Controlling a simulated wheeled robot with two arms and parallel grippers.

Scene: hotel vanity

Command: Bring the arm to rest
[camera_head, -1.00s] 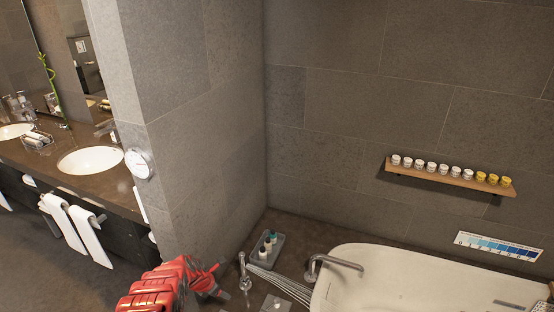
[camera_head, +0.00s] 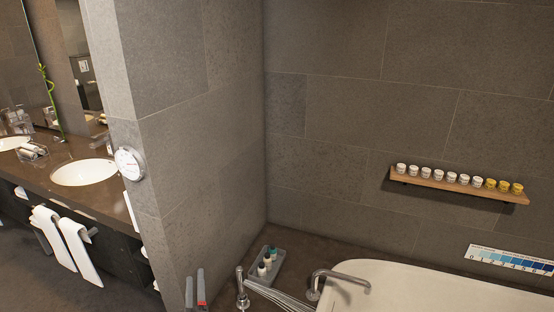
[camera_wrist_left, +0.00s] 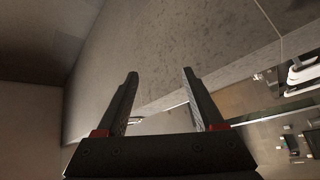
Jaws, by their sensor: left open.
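My left gripper (camera_head: 195,289) shows at the bottom edge of the head view, left of the bathtub and in front of the grey tiled wall. Only its two grey fingers with a bit of red show; the rest of the arm is below the frame. In the left wrist view the gripper (camera_wrist_left: 158,84) has its two dark fingers apart, with nothing between them. My right gripper is in no view.
The white bathtub (camera_head: 400,289) with its tap (camera_head: 340,276) is at bottom right. A grey tray (camera_head: 258,279) with small bottles stands left of it. A wooden shelf (camera_head: 440,185) holds several small jars. The vanity counter (camera_head: 45,178) is at left.

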